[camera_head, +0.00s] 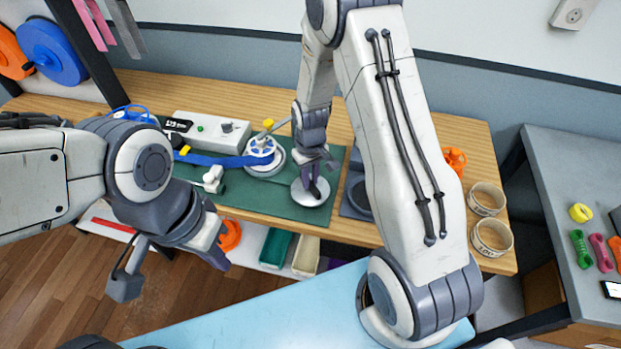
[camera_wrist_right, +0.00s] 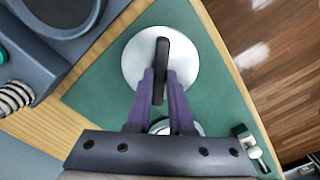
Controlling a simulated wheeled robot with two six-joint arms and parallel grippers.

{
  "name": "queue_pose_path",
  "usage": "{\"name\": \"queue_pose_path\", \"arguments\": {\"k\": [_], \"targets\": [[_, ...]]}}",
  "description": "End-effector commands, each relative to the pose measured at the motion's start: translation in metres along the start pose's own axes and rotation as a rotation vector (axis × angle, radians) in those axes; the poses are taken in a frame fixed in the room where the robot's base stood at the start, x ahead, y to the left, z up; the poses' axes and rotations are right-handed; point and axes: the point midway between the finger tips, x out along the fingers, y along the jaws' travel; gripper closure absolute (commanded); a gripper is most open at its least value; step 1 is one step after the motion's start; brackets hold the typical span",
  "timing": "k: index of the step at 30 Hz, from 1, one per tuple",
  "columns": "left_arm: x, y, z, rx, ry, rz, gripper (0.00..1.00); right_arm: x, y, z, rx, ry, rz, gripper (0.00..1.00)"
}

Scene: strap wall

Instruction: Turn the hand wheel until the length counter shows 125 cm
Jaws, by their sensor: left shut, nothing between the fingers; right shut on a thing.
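My right gripper (camera_wrist_right: 160,88) is shut on the upright black bar grip (camera_wrist_right: 162,52) of a round silver disc (camera_wrist_right: 136,68) on the green mat. In the head view, this disc (camera_head: 322,196) sits at the mat's right end, under my right gripper (camera_head: 311,180). The length counter's dark display (camera_head: 178,125) is too small to read. My left gripper (camera_head: 216,258) is shut and empty, in front of the bench.
The white counter housing (camera_head: 208,132) stands at the bench's back. Tape rolls (camera_head: 490,236) lie at the bench's right end. Bins (camera_head: 277,247) stand below the front edge. A grey side table (camera_head: 565,180) holds coloured rope bundles. My right arm covers part of the bench.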

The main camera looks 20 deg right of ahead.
Motion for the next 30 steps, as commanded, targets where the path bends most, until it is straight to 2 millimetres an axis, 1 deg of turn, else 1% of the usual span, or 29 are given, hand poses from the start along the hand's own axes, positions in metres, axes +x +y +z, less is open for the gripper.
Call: {"name": "queue_pose_path", "arguments": {"k": [4,5,6,7,16,20,23,26,30], "targets": [[0.000,0.000,0.000,0.000,0.000,0.000,1.00,-0.001,0.000,-0.001,-0.001,0.001,0.000,1.00],[0.000,0.000,0.000,0.000,0.000,0.000,1.00,-0.001,0.000,-0.001,-0.001,0.002,0.000,0.72],[0.000,0.000,0.000,0.000,0.000,0.000,1.00,-0.001,0.000,-0.001,-0.002,0.002,0.000,0.57],[0.000,0.000,0.000,0.000,0.000,0.000,1.00,-0.001,0.000,-0.001,-0.002,0.002,0.000,0.50],[0.000,0.000,0.000,0.000,0.000,0.000,1.00,-0.001,0.000,0.000,-0.003,0.001,0.000,0.50],[0.002,0.000,0.000,0.000,0.000,0.000,1.00,-0.006,0.000,-0.001,-0.003,0.002,0.000,0.50],[0.004,0.000,0.000,0.000,0.000,0.000,1.00,-0.016,0.000,-0.001,-0.003,0.004,0.001,0.50],[0.007,-0.001,0.000,0.000,0.000,0.000,1.00,-0.030,0.000,-0.001,-0.003,0.005,0.001,0.50],[0.012,-0.001,0.001,0.001,0.000,0.000,1.00,-0.054,0.000,-0.002,-0.003,0.007,0.002,0.50]]}}
